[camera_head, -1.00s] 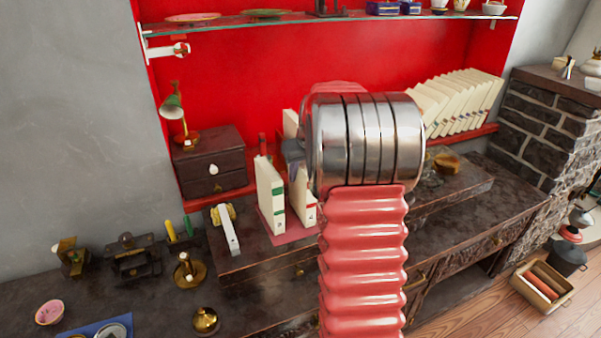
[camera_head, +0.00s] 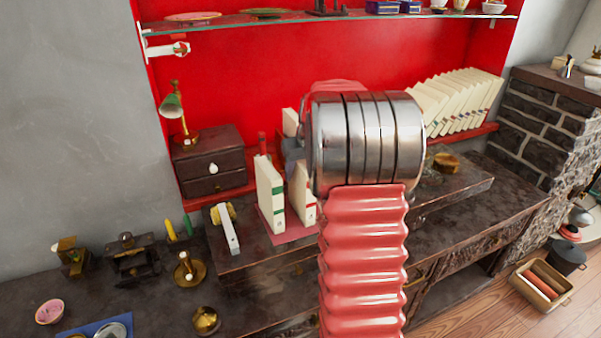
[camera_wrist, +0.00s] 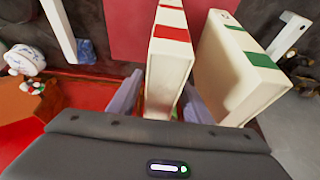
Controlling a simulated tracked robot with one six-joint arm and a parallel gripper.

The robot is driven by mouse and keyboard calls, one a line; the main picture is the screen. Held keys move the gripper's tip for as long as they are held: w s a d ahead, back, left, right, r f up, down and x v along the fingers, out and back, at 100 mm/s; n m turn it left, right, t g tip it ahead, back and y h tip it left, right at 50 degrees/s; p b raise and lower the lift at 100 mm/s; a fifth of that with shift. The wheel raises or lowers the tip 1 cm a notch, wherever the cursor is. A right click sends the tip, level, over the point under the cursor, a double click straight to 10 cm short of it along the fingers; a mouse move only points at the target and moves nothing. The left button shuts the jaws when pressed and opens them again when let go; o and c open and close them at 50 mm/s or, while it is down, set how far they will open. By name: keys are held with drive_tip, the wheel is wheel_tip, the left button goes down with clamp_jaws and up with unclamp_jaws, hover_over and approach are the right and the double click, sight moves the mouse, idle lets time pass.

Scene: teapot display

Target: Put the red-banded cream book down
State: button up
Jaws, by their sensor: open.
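The red-banded cream book (camera_head: 303,195) stands upright on a pink-red mat (camera_head: 290,237), partly hidden by my arm in the head view. In the wrist view the red-banded cream book (camera_wrist: 168,65) stands between my gripper's two fingers (camera_wrist: 160,98), with one finger on each side. My gripper is open; the lower part of the book is hidden behind the gripper body. My gripper (camera_head: 294,148) also shows in the head view, at the book's far side. A green-banded cream book (camera_head: 270,195) stands upright just left of it in the head view; it is on the right in the wrist view (camera_wrist: 240,70).
A white-armed object (camera_head: 228,230) lies left of the mat. A row of leaning cream books (camera_head: 465,100) stands on the right. A glass shelf (camera_head: 330,18) hangs above.

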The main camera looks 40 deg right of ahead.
drive_tip(key=v, duration=1.1)
drive_tip(key=shift+s+r, duration=0.25)
drive_tip(key=shift+r, duration=0.1)
drive_tip(key=s+a+r+n, duration=0.1)
drive_tip(key=s+a, duration=0.3)
drive_tip(key=a, duration=0.7)
drive_tip(key=s+a+r+n, duration=0.15)
drive_tip(key=s+a, duration=0.25)
drive_tip(key=a, duration=0.7)
drive_tip(key=s+a+f, duration=0.3)
drive_tip(key=s+a, duration=0.3)
drive_tip(key=s, duration=0.1)
drive_tip(key=s+a+f+t+y, duration=0.1)
drive_tip(key=s+a+f, duration=0.2)
drive_tip(key=s+a, duration=0.4)
drive_tip(key=shift+s+a+n, duration=0.25)
drive_tip(key=shift+a+n, duration=0.05)
drive_tip(key=shift+n, duration=0.05)
drive_tip(key=shift+o, duration=0.3)
